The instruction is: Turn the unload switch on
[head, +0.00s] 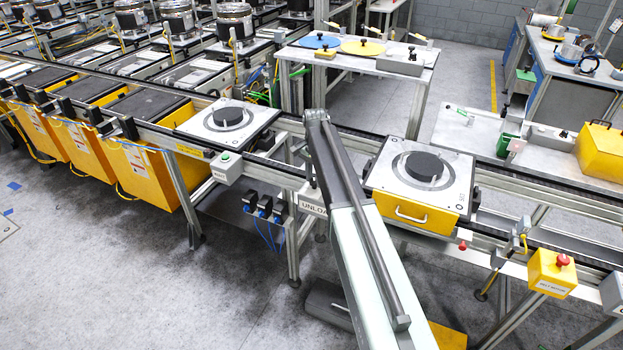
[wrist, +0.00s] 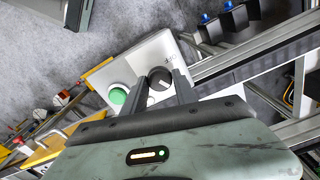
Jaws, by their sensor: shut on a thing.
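In the wrist view, a light grey switch box (wrist: 135,68) carries a black round switch knob (wrist: 158,76) with a white mark, beside a green push button (wrist: 118,96). In the head view, my arm crosses the middle of the conveyor and hides my gripper and the knob. A sign (head: 311,206) reading "UNLOA" is partly covered by the arm.
A pallet with a black disc (head: 228,116) lies left of my arm on the conveyor, another (head: 424,166) right of it. A grey box with a green button (head: 227,167) hangs on the front rail. A yellow box with a red button (head: 552,272) stands at right.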

